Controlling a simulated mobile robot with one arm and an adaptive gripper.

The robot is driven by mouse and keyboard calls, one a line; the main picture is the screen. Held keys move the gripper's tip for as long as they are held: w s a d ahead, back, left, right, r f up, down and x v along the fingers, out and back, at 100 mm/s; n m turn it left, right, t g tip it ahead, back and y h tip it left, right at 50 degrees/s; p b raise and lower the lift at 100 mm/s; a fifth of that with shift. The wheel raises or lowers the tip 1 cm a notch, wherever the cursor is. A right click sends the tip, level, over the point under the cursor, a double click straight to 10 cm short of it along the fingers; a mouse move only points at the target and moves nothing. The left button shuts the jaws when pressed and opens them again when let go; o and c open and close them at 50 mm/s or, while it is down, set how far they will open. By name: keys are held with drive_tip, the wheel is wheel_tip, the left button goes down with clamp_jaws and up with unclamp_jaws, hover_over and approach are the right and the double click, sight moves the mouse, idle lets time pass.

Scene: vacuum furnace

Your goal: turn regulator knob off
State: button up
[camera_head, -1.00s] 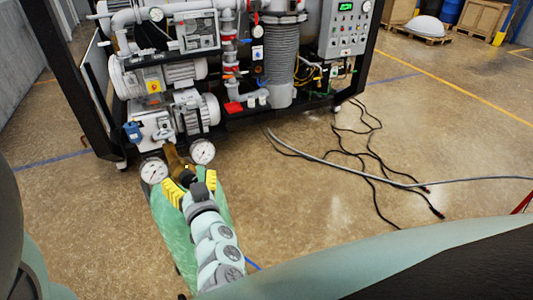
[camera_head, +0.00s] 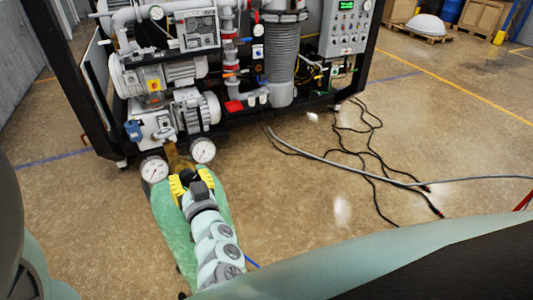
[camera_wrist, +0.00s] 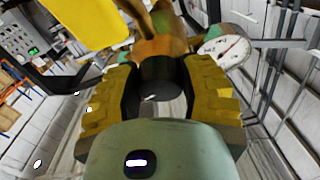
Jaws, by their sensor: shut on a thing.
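The regulator (camera_head: 178,160) is a brass body on top of a green gas cylinder (camera_head: 168,225), with a round white gauge on the left (camera_head: 154,169) and another on the right (camera_head: 203,151). In the wrist view, the brass body (camera_wrist: 160,47) and one gauge (camera_wrist: 226,48) show beyond my fingers. The dark knob (camera_wrist: 160,88) sits between the two yellow ridged fingers of my gripper (camera_wrist: 158,100). My gripper (camera_head: 190,182) is shut on the knob. In the head view the gripper hides most of the knob. The knob's turn position cannot be told.
The vacuum furnace frame (camera_head: 100,140), with pumps (camera_head: 160,78) and pipes, stands just beyond the cylinder. Black cables (camera_head: 375,170) and a grey hose (camera_head: 340,155) lie on the floor at right. The concrete floor (camera_head: 300,215) between is clear.

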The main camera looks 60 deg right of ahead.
drive_tip(key=shift+f+n+b, duration=0.2)
drive_tip(key=shift+n+b, duration=0.2)
drive_tip(key=shift+b, duration=0.15)
drive_tip(key=shift+c, duration=0.4)
drive_tip(key=shift+n+t+b, duration=0.3)
drive_tip(key=shift+n+b, duration=0.15)
drive_tip(key=shift+n, duration=0.05)
drive_tip(key=shift+r, duration=0.15)
drive_tip(key=o, duration=1.2)
drive_tip(key=v, duration=1.2)
drive_tip(key=shift+r, duration=0.15)
drive_tip(key=shift+d, duration=0.15)
